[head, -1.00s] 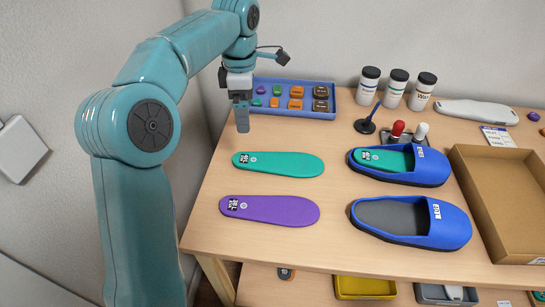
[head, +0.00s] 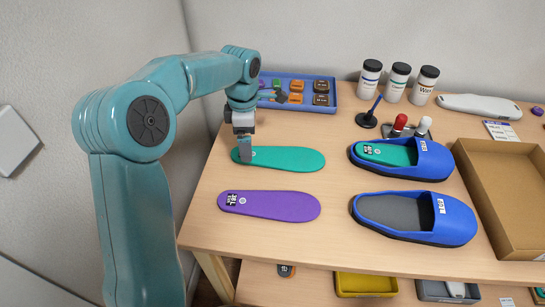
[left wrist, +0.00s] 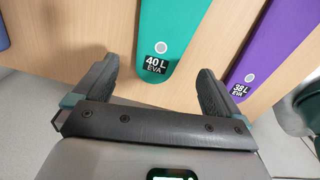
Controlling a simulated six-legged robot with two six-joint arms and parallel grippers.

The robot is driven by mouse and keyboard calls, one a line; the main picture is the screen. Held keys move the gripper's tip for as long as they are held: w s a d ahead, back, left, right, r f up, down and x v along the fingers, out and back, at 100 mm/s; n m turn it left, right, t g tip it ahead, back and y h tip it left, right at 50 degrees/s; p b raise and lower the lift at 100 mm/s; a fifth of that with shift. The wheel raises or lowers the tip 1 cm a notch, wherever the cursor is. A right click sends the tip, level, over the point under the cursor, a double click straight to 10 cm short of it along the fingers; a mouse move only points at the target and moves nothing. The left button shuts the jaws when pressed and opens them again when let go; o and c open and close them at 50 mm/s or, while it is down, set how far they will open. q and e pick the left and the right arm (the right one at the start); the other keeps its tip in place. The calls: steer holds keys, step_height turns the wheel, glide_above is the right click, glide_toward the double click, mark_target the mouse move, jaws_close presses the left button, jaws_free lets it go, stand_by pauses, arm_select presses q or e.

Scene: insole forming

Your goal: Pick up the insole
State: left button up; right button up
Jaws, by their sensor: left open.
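A teal insole (head: 290,158) lies flat on the table. The left wrist view shows its label end marked "40 L EVA" (left wrist: 170,35). A purple insole (head: 280,206) lies nearer the front, marked "38 L EVA" in the left wrist view (left wrist: 263,50). My left gripper (head: 246,156) is at the label end of the teal insole, pointing down and partly covering it. In the left wrist view my left gripper (left wrist: 153,82) is open and empty, with the teal label end between its fingers. I cannot tell its exact height. My right gripper is not in view.
Two blue slippers stand to the right; the rear one (head: 432,164) holds a teal insole, the front one (head: 452,222) looks grey inside. A blue tray (head: 300,108) of small blocks, several bottles (head: 396,82) and a cardboard box (head: 497,205) are around. Bare table (head: 340,255) is in front.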

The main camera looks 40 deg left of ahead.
arm_select(q)
step_height(320, 180, down, 4)
steer(key=shift+w+d+f, duration=0.1)
steer(key=shift+d+f, duration=0.05)
steer(key=c, duration=1.1)
steer(key=shift+c, duration=0.2)
step_height(320, 180, up, 20)
steer(key=p, duration=0.3)
